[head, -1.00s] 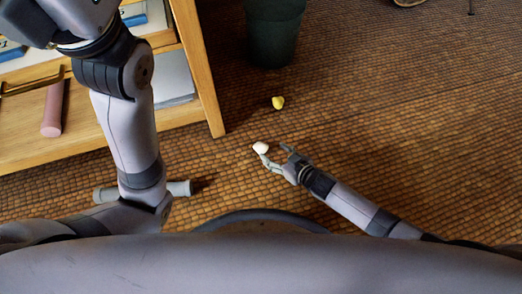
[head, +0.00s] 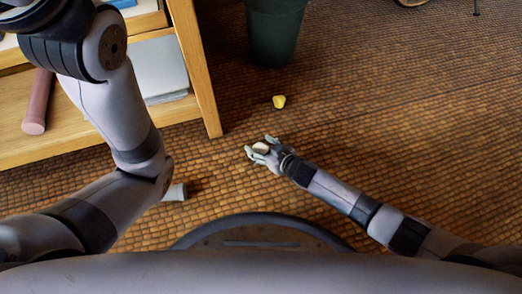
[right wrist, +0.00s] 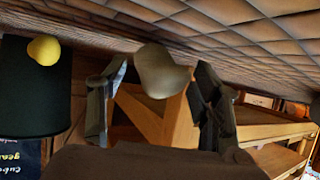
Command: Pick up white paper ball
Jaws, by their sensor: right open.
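The white paper ball (head: 261,148) rests low over the tiled floor, between the fingers of my right gripper (head: 260,146). In the right wrist view the ball (right wrist: 163,72) shows between the two spread fingers of the gripper (right wrist: 158,80), with a visible gap on each side. The gripper is open around it, and the ball's far side is hidden. My left arm comes in from the left and runs up out of the picture; its gripper is out of view.
A yellow ball (head: 279,102) lies on the floor beyond my right gripper, before a dark green bin (head: 274,38). A wooden shelf (head: 208,100) holding a pinkish cylinder (head: 37,105) stands at the left. A grey cylinder end (head: 177,192) shows beside my left arm.

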